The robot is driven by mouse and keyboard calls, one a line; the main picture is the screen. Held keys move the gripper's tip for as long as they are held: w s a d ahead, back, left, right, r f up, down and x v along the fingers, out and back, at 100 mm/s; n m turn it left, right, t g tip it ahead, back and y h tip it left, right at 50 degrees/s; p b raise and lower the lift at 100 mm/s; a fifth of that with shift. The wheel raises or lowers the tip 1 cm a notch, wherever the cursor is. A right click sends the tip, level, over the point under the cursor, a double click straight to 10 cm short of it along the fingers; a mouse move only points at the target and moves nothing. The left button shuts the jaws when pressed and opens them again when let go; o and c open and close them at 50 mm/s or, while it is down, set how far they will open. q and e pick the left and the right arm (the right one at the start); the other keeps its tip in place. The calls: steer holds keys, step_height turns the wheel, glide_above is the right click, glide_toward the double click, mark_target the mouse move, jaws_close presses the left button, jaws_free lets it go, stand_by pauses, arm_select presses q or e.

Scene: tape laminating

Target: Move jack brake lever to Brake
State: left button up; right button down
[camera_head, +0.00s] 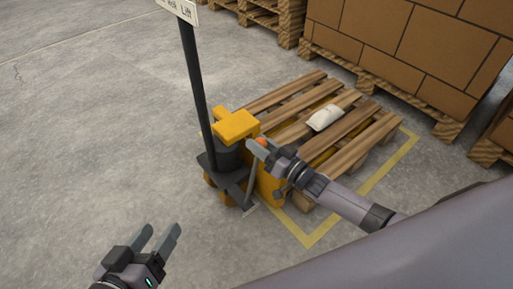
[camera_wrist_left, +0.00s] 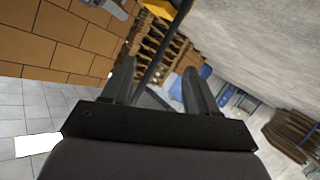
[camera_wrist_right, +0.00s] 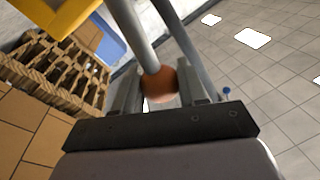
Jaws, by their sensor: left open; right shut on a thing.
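A yellow pallet jack (camera_head: 237,126) with a dark upright handle (camera_head: 193,85) stands at the near end of a wooden pallet. Its brake lever (camera_head: 252,180) is a thin grey rod with an orange-red ball knob (camera_head: 262,142), leaning slightly to the right at its top. My right gripper (camera_head: 262,148) is at the knob and shut on it. The right wrist view shows the knob (camera_wrist_right: 159,86) between the fingers, with the grey rod running away from it. My left gripper (camera_head: 160,240) is open and empty above the floor at the lower left; its fingers (camera_wrist_left: 157,88) also show in the left wrist view.
The wooden pallet (camera_head: 345,133) carries a small white bag (camera_head: 324,117) and lies inside a yellow floor outline (camera_head: 362,193). Brown boxes (camera_head: 405,40) on pallets stand at the back right. The concrete floor (camera_head: 80,130) to the left is clear. A sign (camera_head: 180,9) tops the handle.

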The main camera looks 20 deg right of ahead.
steer(key=shift+w+d+f, duration=0.15)
steer(key=shift+d+f, duration=0.15)
steer(key=shift+d, duration=0.15)
arm_select(q)
steer(key=shift+a+m+t+b, duration=0.35)
steer(key=shift+a+b, duration=0.2)
steer(key=shift+b, duration=0.3)
arm_select(e)
steer(key=d, duration=0.1)
steer(key=w+d, duration=0.1)
steer(key=shift+d+f, duration=0.3)
steer(key=shift+f, duration=0.05)
steer(key=c, duration=0.7)
jaws_free()
steer(key=shift+f, duration=0.1)
arm_select(q)
steer(key=shift+w+r, duration=0.1)
arm_select(e)
steer(key=shift+o, duration=0.2)
